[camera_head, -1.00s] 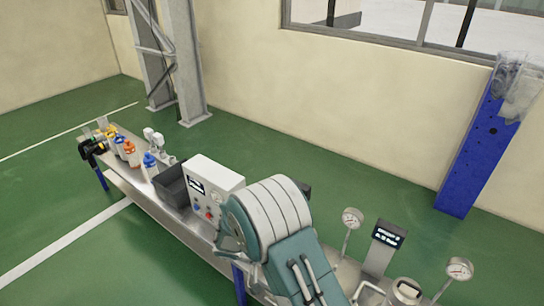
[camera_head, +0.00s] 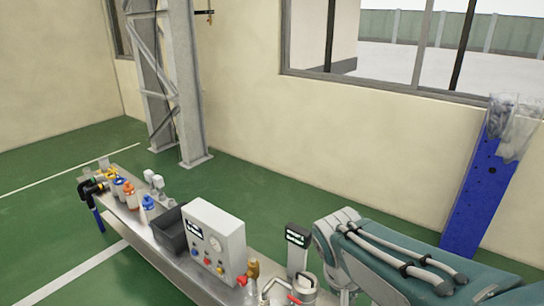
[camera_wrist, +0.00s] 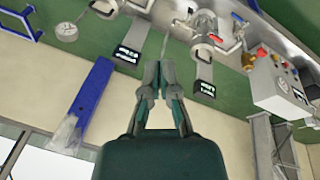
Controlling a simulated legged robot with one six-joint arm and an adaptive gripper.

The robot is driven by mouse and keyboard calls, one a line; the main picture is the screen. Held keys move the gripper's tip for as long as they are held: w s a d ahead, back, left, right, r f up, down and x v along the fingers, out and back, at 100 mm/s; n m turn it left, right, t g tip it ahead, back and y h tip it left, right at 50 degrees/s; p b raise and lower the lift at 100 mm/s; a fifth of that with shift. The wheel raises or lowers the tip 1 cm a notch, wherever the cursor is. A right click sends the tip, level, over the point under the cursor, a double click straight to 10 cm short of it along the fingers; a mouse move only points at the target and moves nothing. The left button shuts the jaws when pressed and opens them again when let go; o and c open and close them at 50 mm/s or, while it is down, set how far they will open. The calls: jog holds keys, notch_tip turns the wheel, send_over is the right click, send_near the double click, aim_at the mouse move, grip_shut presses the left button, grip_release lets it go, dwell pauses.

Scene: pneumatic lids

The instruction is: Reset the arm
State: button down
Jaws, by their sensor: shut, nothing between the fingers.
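My gripper (camera_wrist: 158,82) shows in the wrist view with its fingers together and nothing between them. It is in the air, apart from the bench things beyond its tips. In the head view my arm lies folded across the lower right, and the gripper itself is out of sight. The wrist picture appears upside down, with the bench along its top edge.
A small display (camera_head: 298,240) stands near my arm. A blue post (camera_head: 478,195) leans by the wall. Green floor lies clear behind the bench.

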jog(key=s+d+r+n+t+y, duration=0.1)
jog(key=s+r+t, duration=0.3)
jog(key=s, duration=0.5)
jog(key=shift+r+n+y, duration=0.5)
jog(key=shift+r+y, duration=0.05)
jog(key=shift+y, duration=0.35)
